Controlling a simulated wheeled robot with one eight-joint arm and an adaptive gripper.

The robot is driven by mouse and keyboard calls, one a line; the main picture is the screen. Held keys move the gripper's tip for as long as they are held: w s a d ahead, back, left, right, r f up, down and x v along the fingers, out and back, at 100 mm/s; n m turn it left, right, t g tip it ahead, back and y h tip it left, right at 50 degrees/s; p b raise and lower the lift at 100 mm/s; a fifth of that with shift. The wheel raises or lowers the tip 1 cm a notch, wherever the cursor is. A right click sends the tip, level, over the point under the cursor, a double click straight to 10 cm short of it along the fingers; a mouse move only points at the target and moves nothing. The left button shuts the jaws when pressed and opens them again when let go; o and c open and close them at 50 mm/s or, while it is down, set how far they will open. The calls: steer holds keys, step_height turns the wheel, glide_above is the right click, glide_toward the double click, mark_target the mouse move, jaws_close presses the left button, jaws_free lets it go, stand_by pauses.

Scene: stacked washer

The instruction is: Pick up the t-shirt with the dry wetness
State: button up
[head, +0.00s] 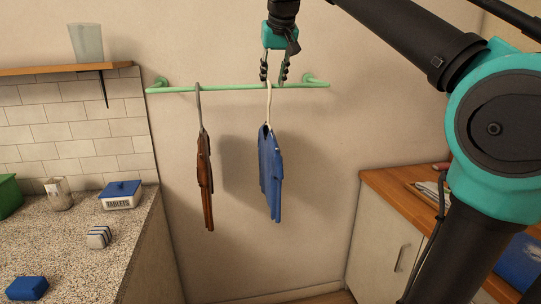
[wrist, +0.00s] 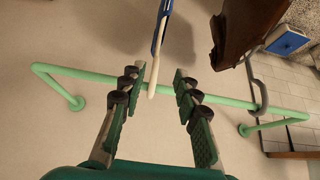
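A blue garment (head: 270,175), likely a t-shirt, hangs edge-on from a cream hanger (head: 268,100) on the green wall rail (head: 230,87). A brown garment (head: 205,180) hangs to its left on a grey hanger (head: 198,100). My gripper (head: 274,77) is at the rail, above the blue garment. In the wrist view my gripper (wrist: 158,76) is open, with the cream hanger's hook (wrist: 153,80) between its fingertips, nearer the left finger. I cannot tell whether they touch. The brown garment (wrist: 240,25) is beyond the right finger. Neither garment's wetness can be told.
A speckled counter (head: 75,240) on the left holds a tablets box (head: 121,195), a striped block (head: 99,237) and a blue block (head: 27,289). A glass (head: 86,43) stands on a wooden shelf (head: 50,70). A wooden-topped cabinet (head: 385,240) stands at right. The wall around the rail is clear.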

steer(key=shift+x, duration=7.95)
steer(key=shift+d, duration=0.2)
steer(key=shift+c, duration=0.3)
jaws_close()
